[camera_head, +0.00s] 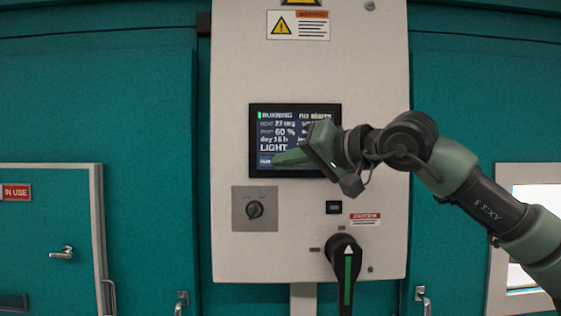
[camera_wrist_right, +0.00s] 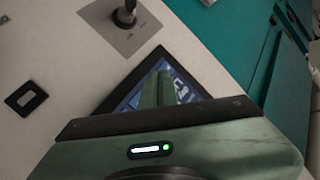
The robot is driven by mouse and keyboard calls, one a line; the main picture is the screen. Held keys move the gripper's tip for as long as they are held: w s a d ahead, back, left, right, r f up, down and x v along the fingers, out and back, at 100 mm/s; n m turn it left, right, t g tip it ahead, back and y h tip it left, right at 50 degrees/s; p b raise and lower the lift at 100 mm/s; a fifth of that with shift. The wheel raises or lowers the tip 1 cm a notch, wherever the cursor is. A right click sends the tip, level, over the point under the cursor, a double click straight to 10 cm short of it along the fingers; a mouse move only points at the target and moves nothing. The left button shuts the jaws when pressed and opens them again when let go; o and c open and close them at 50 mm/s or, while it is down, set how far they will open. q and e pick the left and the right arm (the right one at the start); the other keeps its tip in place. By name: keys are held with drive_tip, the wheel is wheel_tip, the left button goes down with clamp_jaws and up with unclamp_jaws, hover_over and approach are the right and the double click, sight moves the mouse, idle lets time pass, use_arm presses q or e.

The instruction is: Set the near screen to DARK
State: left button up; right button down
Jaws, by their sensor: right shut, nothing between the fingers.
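The screen (camera_head: 293,115) is a dark panel in the upper middle of a pale control cabinet. It reads RUNNING, no alarm, 60 %, day 16 h and LIGHT. My right gripper (camera_head: 276,160) is shut and empty, its fingertips in front of the lower left of the screen. It covers part of the lower screen and its right side, so some text there is hidden. In the right wrist view the shut fingers reach over the screen (camera_wrist_right: 125,92), which looks tilted. I cannot tell whether the fingertips touch the glass. My left gripper is not in view.
Below the screen are a rotary knob on a grey plate (camera_head: 241,222), a small black module (camera_head: 333,207) and a large black handle with a green stripe (camera_head: 345,262). Teal doors flank the cabinet (camera_head: 230,70). A lit window (camera_head: 522,275) is at right.

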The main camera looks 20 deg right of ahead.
idle(0.5)
drive_tip(key=shift+s+a+b, duration=0.2)
drive_tip(key=shift+s+b, duration=0.25)
drive_tip(key=shift+s, duration=0.15)
drive_tip(key=shift+s, duration=0.1)
drive_tip(key=s+b, duration=0.1)
drive_tip(key=s, duration=0.1)
drive_tip(key=s+a+b, duration=0.1)
drive_tip(key=s, duration=0.1)
drive_tip(key=shift+s+a+b, duration=0.2)
drive_tip(key=shift+s+b, duration=0.1)
idle(2.2)
